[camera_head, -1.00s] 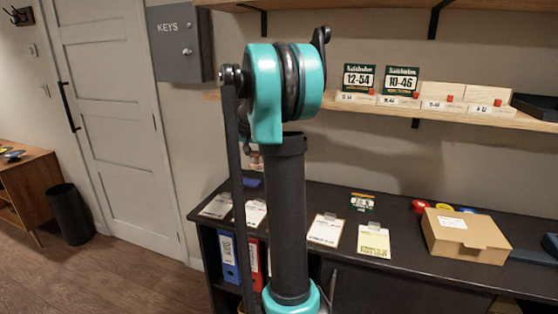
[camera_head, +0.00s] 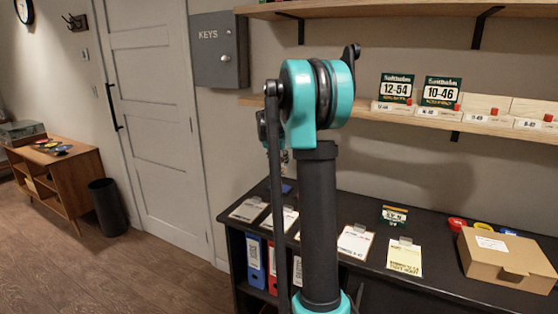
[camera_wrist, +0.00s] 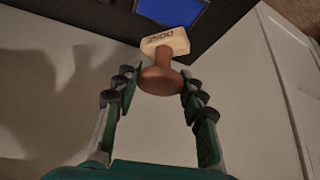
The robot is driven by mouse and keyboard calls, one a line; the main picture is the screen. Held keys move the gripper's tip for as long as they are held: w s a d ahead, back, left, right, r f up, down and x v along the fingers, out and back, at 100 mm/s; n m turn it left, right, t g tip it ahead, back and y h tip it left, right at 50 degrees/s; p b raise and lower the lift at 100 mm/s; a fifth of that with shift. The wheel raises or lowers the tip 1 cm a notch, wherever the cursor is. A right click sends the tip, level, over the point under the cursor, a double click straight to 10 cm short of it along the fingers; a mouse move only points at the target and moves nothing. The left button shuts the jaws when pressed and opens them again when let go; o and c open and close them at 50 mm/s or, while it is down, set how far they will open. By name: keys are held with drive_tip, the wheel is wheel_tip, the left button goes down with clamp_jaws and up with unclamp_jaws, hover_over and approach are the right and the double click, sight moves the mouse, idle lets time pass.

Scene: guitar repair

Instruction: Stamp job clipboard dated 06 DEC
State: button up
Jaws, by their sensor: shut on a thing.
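My gripper (camera_wrist: 160,85) is shut on a stamp (camera_wrist: 165,43) in the wrist view. The stamp has a round brown wooden knob between the fingers and a pale block lettered "DONE". A blue ink pad (camera_wrist: 172,10) in a dark frame lies beyond it; I cannot tell whether they touch. In the head view, several clipboards with papers lie on the dark bench: one at far left (camera_head: 250,209), one beside it (camera_head: 283,218), one right of my arm (camera_head: 355,242), and a yellowish one (camera_head: 405,257). Their dates are too small to read. My arm hides my gripper there.
A cardboard box (camera_head: 505,262) sits at the bench's right, with red, yellow and blue round things (camera_head: 482,228) behind it. A shelf (camera_head: 470,126) with string packs hangs above. Binders (camera_head: 255,262) stand under the bench.

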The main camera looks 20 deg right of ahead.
sight(278, 170)
drive_tip(key=shift+w+d+f, duration=0.15)
drive_tip(key=shift+d+f, duration=0.1)
drive_tip(key=shift+f, duration=0.25)
drive_tip(key=shift+a+f, duration=0.1)
drive_tip(key=shift+f, duration=2.1)
drive_tip(key=shift+s+f, duration=0.2)
drive_tip(key=shift+f, duration=0.4)
drive_tip(key=shift+w+r, duration=0.1)
drive_tip(key=shift+r, duration=3.45)
